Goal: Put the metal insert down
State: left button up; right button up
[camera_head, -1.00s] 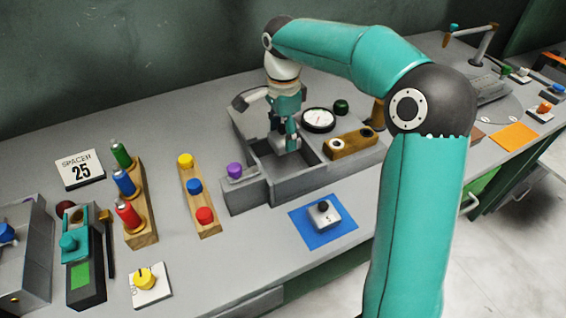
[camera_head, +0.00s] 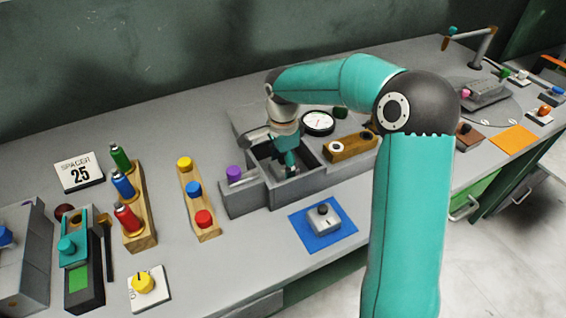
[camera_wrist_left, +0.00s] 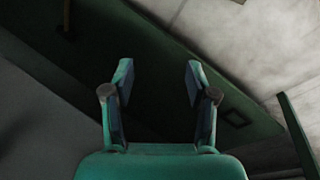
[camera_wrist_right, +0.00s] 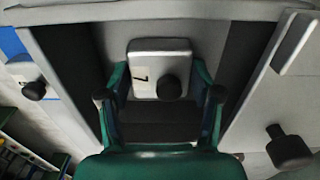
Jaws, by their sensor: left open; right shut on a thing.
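The metal insert (camera_wrist_right: 150,58) is a pale grey block with a black knob and a dark mark, seen in the right wrist view. My right gripper (camera_wrist_right: 158,88) is shut on it, one finger at each side. In the head view this gripper (camera_head: 290,163) reaches down inside the open grey box (camera_head: 300,188); the insert is mostly hidden there. I cannot tell whether it touches the box floor. My left gripper (camera_wrist_left: 158,78) is open and empty, away from the bench top; the head view does not show it.
A similar block with a black knob (camera_head: 323,220) sits on a blue mat (camera_head: 341,234) in front of the box. A purple knob (camera_head: 234,174), a dial gauge (camera_head: 318,123) and a wooden holder (camera_head: 350,146) surround the box closely. Racks of coloured pieces stand left.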

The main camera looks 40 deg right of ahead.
aim_at(283, 159)
jog(key=o, duration=1.1)
jog(key=shift+o, duration=0.2)
notch_tip(283, 159, up, 12)
jog(key=shift+p, duration=0.4)
